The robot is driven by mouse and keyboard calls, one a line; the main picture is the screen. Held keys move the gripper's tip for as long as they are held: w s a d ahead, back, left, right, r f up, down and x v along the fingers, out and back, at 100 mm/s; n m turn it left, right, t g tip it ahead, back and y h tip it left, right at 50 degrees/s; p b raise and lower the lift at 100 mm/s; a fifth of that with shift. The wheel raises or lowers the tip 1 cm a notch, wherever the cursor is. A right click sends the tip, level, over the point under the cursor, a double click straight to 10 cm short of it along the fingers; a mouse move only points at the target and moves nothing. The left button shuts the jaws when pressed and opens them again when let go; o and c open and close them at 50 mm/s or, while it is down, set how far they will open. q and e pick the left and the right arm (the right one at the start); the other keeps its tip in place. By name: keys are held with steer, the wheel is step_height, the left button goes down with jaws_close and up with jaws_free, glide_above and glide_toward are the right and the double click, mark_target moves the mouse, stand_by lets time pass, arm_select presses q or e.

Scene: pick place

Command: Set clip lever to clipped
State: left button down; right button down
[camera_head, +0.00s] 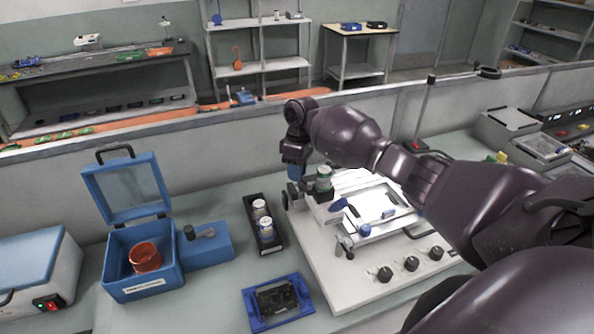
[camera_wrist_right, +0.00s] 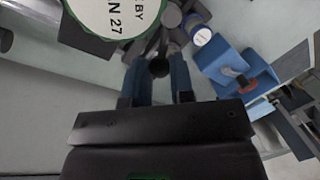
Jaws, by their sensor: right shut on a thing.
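My right gripper (camera_head: 294,176) points down at the left rear edge of the white board (camera_head: 335,287). In the right wrist view its two blue fingers (camera_wrist_right: 160,82) are shut on a black round knob (camera_wrist_right: 159,67). The knob appears to be the end of the clip lever, beside a jar (camera_head: 323,180) with a green band in a dark holder. The jar's white, green-rimmed lid (camera_wrist_right: 112,14) is close to the fingers in the wrist view. The gripper hides most of the lever, so I cannot tell its exact position. My left gripper is not in view.
A black tray (camera_head: 277,243) with two small jars stands left of the board. A blue open-lidded box (camera_head: 148,276) holds a red cup (camera_head: 144,257). A blue-framed tray (camera_head: 290,319) lies in front. Black knobs (camera_head: 411,264) line the board's right front.

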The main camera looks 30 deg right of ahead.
stand_by(0.8)
steer(key=c, duration=0.9)
jaws_free()
steer(key=r, duration=0.3)
steer(key=w+d+r, duration=0.1)
steer(key=r, duration=0.3)
steer(key=r+b, duration=0.1)
steer(key=r, duration=0.2)
steer(key=shift+w+d+r, duration=0.15)
steer(key=shift+d+r, duration=0.2)
steer(key=shift+c, duration=0.2)
